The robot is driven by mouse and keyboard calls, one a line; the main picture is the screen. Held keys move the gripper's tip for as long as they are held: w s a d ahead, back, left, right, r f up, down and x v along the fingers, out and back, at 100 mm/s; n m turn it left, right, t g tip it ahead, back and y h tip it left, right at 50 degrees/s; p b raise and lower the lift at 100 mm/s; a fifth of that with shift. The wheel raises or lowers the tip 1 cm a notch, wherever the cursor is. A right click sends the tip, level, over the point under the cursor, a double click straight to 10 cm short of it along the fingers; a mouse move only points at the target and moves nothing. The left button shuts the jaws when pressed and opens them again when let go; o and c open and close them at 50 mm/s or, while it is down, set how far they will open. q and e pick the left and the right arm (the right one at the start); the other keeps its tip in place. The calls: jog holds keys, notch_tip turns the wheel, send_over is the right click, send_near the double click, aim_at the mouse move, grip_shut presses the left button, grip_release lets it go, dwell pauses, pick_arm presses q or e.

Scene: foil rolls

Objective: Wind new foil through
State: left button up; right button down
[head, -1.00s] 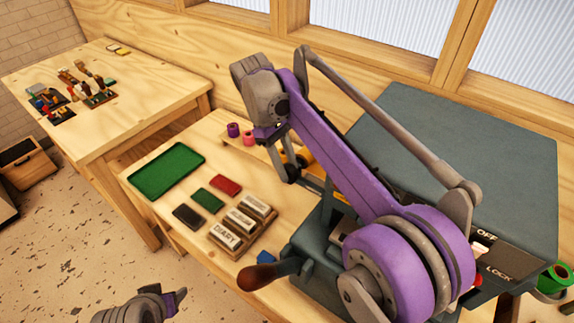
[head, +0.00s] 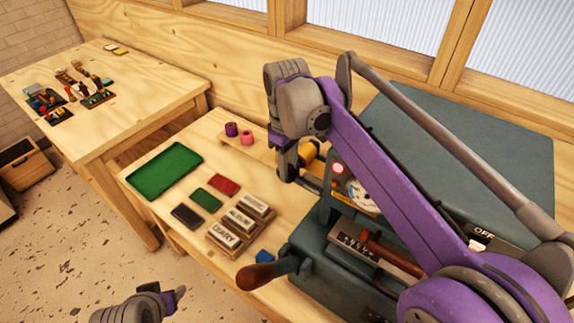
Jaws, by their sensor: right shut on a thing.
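The dark grey-green press (head: 520,140) fills the right side, with a wooden-handled crank (head: 256,277) at its front left. A gold foil roll (head: 309,153) shows beside my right gripper (head: 288,166), which is shut on it; the fingers hide part of the roll and the exact hold. A purple roll (head: 232,129) and a pink roll (head: 246,138) stand on a wooden rack (head: 262,151) at the back of the bench. My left gripper (head: 178,298) is low at the bottom left, over the floor, and its jaws are too unclear to read.
On the bench lie a green tray (head: 160,170), red (head: 224,185), green (head: 206,200) and dark (head: 187,217) pads, and lettered blocks (head: 224,235). A blue block (head: 265,255) is near the crank. A second table (head: 130,100) holds small items at the left.

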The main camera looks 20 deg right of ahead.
jog(key=c, duration=0.6)
grip_release()
jog(key=shift+c, duration=0.2)
jog(key=shift+r, duration=0.1)
notch_tip(320, 180, up, 11)
jog(key=shift+p, duration=0.3)
jog(key=shift+w+a, duration=0.1)
